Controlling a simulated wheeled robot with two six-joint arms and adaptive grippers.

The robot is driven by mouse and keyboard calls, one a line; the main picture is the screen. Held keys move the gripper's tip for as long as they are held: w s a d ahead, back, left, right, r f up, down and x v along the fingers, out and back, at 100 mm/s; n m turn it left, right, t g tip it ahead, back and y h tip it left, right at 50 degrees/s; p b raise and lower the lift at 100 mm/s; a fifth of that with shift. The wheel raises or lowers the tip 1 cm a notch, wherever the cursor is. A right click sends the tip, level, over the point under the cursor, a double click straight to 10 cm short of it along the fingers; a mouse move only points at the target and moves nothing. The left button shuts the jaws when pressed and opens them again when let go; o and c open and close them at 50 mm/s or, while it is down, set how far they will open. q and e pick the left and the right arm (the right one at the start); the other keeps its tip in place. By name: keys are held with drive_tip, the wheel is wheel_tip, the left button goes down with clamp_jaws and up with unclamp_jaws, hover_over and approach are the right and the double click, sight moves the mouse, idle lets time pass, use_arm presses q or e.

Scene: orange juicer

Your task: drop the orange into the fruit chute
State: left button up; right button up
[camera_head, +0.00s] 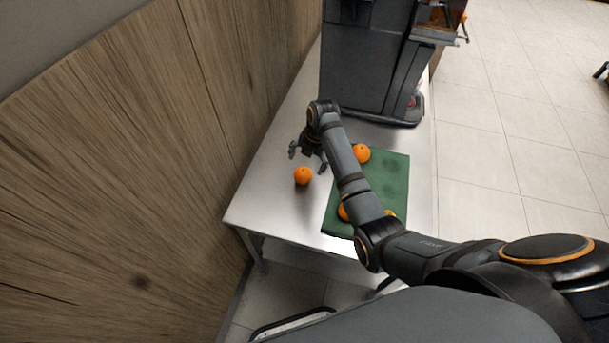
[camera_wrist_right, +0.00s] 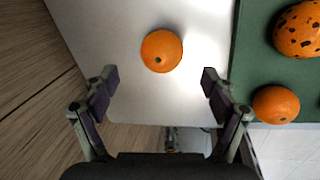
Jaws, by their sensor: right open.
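A loose orange (camera_head: 303,175) lies on the bare metal table, left of the green mat. My right gripper (camera_head: 307,159) is open and empty just beside it. In the right wrist view the orange (camera_wrist_right: 161,51) shows just beyond the gap between the spread fingertips (camera_wrist_right: 159,80), apart from both. The dark juicer (camera_head: 365,65) stands at the back of the table; I cannot clearly make out its fruit chute. My left gripper is not in view.
The green mat (camera_head: 393,180) holds more oranges, one near its back edge (camera_head: 362,153) and others partly hidden by my right arm. In the right wrist view one fruit (camera_wrist_right: 298,30) has dark spots. A wooden wall (camera_head: 150,130) runs along the table's left side.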

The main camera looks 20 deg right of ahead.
sight(302, 169)
drive_tip(key=f, duration=0.2)
drive_tip(key=shift+w+a+f, duration=0.2)
drive_tip(key=shift+f, duration=0.2)
drive_tip(key=f, duration=0.5)
drive_tip(key=shift+w+a+f, duration=0.1)
drive_tip(key=shift+w+a, duration=0.15)
drive_tip(key=c, duration=1.4)
drive_tip(key=shift+r+p, duration=0.4)
drive_tip(key=shift+r, duration=0.2)
wheel_tip(302, 169, up, 3)
drive_tip(key=p, duration=0.3)
drive_tip(key=s+a+r+p, duration=0.2)
drive_tip(key=s+r+p, duration=0.4)
drive_tip(key=p, duration=0.5)
drive_tip(key=s+a+r+p, duration=0.1)
drive_tip(key=s+r+p, duration=0.2)
drive_tip(key=s+p, duration=0.7)
drive_tip(key=f+b, duration=0.2)
drive_tip(key=f, duration=0.1)
drive_tip(key=w+f+b, duration=0.1)
drive_tip(key=f+b, duration=0.1)
drive_tip(key=w+f+b, duration=0.1)
drive_tip(key=f+b, duration=0.2)
drive_tip(key=shift+w+f, duration=0.2)
drive_tip(key=shift+f, duration=0.15)
drive_tip(key=shift+r, duration=0.25)
